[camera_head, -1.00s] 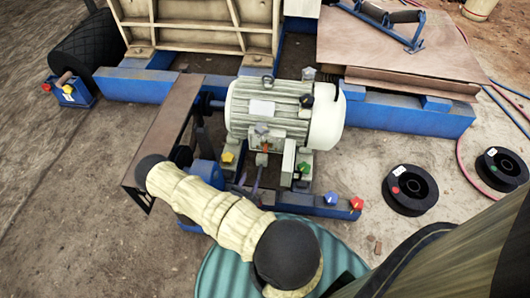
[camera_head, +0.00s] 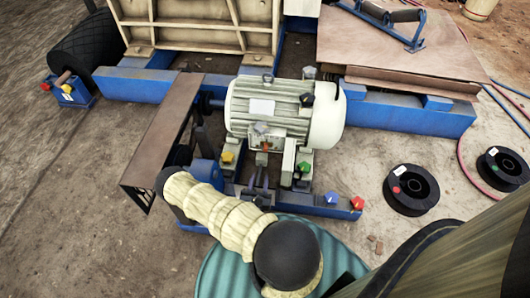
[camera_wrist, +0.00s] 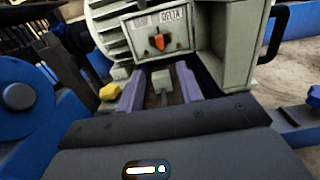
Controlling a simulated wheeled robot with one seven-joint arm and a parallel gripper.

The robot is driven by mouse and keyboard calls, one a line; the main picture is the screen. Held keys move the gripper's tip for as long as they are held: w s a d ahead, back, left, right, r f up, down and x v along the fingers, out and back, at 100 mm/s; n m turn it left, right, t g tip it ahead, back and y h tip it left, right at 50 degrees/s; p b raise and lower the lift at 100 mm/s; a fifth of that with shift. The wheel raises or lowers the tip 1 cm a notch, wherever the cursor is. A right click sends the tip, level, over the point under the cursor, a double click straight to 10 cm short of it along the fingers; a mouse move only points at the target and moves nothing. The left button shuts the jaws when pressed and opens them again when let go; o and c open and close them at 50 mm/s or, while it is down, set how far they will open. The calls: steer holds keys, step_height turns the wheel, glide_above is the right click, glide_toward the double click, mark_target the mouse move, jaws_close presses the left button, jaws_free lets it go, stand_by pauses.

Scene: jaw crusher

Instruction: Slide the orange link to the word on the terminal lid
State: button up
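The grey terminal box (camera_wrist: 165,40) sits on the side of the ribbed motor and faces my gripper in the wrist view. Its lid has the word DELTA at the upper right and another word, too blurred to read, at the upper left. The orange link (camera_wrist: 157,43) sits near the middle of the lid, between and below the two words. It is very small in the head view (camera_head: 265,147). My gripper (camera_wrist: 159,72) is open, its two purple fingers apart and below the link, not touching it. In the head view my gripper (camera_head: 259,180) is low in front of the motor.
The motor (camera_head: 283,112) stands on a blue frame with yellow and green knobs. A brown guard (camera_head: 160,135) is to its left. Blue and red knobs (camera_head: 343,200) are at the frame's front right. Two black spools (camera_head: 411,190) lie on the ground at right.

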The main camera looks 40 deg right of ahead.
mark_target(265, 150)
steer(key=b+x, duration=0.4)
steer(key=x, duration=1)
steer(key=shift+w, duration=0.1)
jaws_close()
